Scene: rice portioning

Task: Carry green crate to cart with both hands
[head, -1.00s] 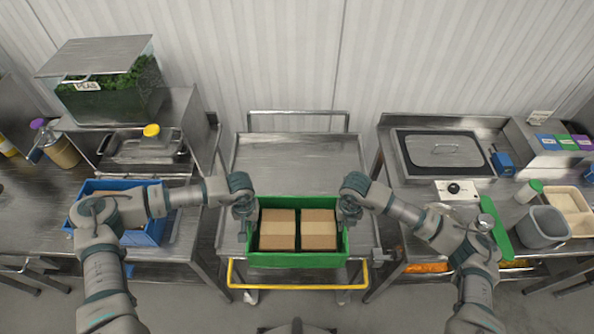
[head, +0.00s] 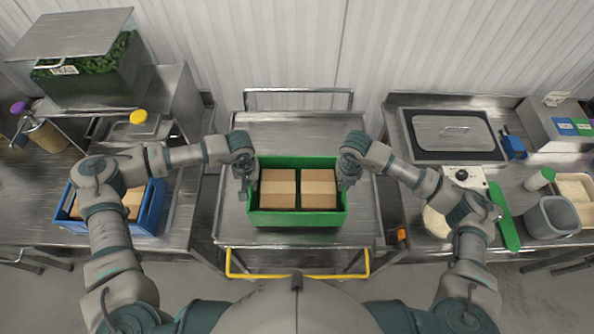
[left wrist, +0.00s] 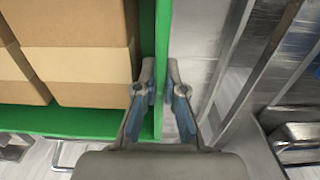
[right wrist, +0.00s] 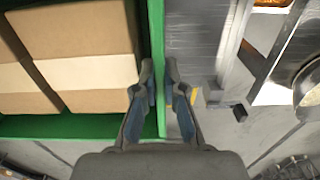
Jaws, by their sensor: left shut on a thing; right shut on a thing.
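The green crate (head: 297,218) holds two brown cardboard boxes (head: 278,188) side by side and is over the front-middle part of the steel cart (head: 297,128). I cannot tell whether its base touches the cart top. My left gripper (head: 246,190) is shut on the crate's left wall; in the left wrist view its fingers (left wrist: 160,85) straddle the green wall (left wrist: 163,50). My right gripper (head: 347,183) is shut on the right wall; its fingers (right wrist: 160,85) straddle the wall (right wrist: 157,40) in the right wrist view. The crate looks level.
A blue crate (head: 150,215) with a box stands on the left table. The right table carries a grey tub (head: 551,218), a scale (head: 462,178) and a green strip (head: 507,225). The cart has a yellow front bar (head: 297,276). The back of the cart top is clear.

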